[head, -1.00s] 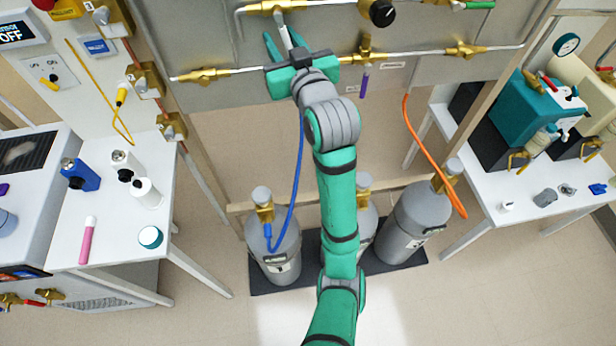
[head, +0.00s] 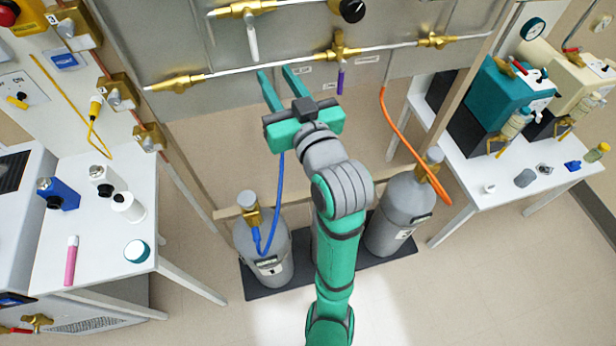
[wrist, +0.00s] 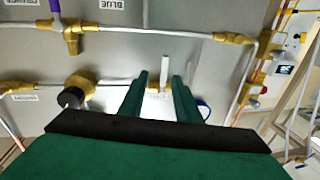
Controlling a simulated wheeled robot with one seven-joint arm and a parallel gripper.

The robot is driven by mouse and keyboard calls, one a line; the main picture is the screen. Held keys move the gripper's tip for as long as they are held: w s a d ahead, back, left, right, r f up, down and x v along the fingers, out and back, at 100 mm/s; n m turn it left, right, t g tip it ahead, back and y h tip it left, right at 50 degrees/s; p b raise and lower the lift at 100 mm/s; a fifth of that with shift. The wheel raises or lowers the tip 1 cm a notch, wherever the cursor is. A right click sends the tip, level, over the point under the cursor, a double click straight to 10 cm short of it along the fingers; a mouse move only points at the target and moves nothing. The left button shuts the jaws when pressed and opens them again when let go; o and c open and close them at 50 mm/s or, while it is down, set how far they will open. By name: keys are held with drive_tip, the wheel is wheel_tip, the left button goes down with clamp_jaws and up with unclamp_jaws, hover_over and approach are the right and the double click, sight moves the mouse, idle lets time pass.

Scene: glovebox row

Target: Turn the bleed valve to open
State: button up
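A white lever handle (head: 252,38) hangs straight down from a brass valve (head: 240,8) on the upper pipe of the grey panel. It stands across the pipe; I take it as the bleed valve, though no label naming it is readable. My gripper (head: 275,72) is open and empty, below and slightly right of the lever's tip in the head view, apart from it. In the wrist view, the panel's labels are upside down. There the white lever (wrist: 165,70) shows between the two green fingers (wrist: 160,76), with the brass body (wrist: 158,90) partly behind them.
A black knob (head: 350,10) sits right of the lever. A lower pipe carries brass fittings (head: 340,46) and a purple handle (head: 340,80). Blue (head: 275,205) and orange (head: 405,135) hoses hang below. Side tables flank the panel.

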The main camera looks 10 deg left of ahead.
drive_tip(key=s+d+f+m+h, duration=0.2)
drive_tip(key=f, duration=0.5)
drive_tip(key=s+d+f+m+t+h, duration=0.1)
drive_tip(key=s+d+f+m+h, duration=0.1)
drive_tip(key=f, duration=0.5)
drive_tip(key=s+d+f+m+h, duration=0.2)
drive_tip(key=s+f+m, duration=0.1)
drive_tip(key=f, duration=0.4)
drive_tip(key=shift+s+d+f+t, duration=0.2)
drive_tip(key=shift+s+d+t, duration=0.05)
drive_tip(key=shift+d+t, duration=0.1)
drive_tip(key=shift+f+h, duration=0.1)
drive_tip(key=shift+h, duration=0.2)
